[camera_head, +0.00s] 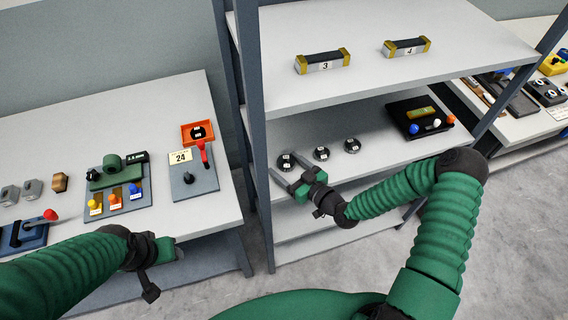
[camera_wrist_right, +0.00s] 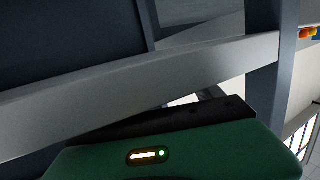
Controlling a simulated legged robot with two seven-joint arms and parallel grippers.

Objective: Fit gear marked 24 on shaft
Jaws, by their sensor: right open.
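Three dark round gears with small white labels lie on the middle shelf: a left gear (camera_head: 286,162), a middle gear (camera_head: 321,153) and a right gear (camera_head: 352,145). Their numbers are too small to read. My right gripper (camera_head: 285,171) is open, its fingers pointing at the left gear; I cannot tell whether they touch it. On the left table, a grey board (camera_head: 205,181) carries a short upright shaft (camera_head: 188,177) and a card marked 24 (camera_head: 180,156). My left gripper (camera_head: 164,258) is low in front of the table; its jaw state is unclear. The right wrist view shows no gear.
Shelf posts (camera_head: 258,200) separate table and shelf. The upper shelf holds blocks marked 3 (camera_head: 322,62) and 4 (camera_head: 406,47). A black tray (camera_head: 420,117) sits right of the gears.

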